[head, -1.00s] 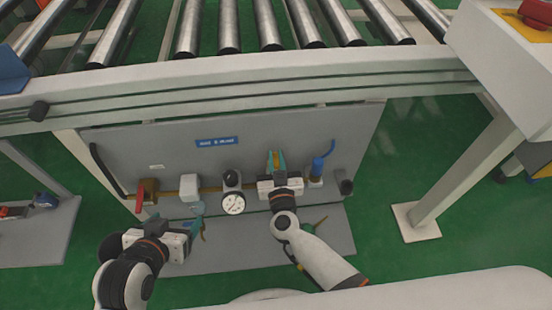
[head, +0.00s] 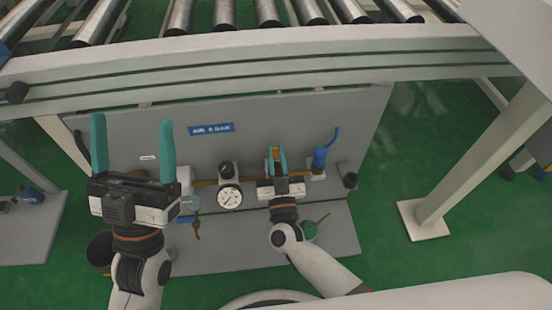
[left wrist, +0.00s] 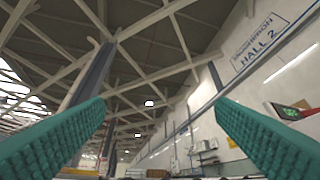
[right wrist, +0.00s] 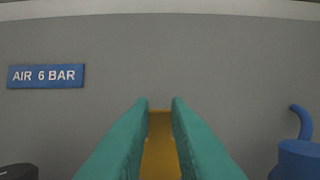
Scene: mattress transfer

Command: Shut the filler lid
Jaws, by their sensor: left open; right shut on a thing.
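My right gripper (head: 277,151) is at the grey panel, right of the round gauge. Its teal fingers are shut on a yellow piece (right wrist: 160,155), which I take for the filler lid. The lid is largely covered by the fingers, and its hinge and opening are hidden, so I cannot tell how far it stands open. My left gripper (head: 133,150) is open and empty, raised in front of the panel's left part with its fingers pointing up. The left wrist view shows only its spread fingers against the hall ceiling and wall.
The panel (head: 300,115) hangs below a roller conveyor (head: 250,68). Along its pipe are a gauge (head: 229,197) and a blue valve (head: 319,158). A white post (head: 465,165) stands to the right.

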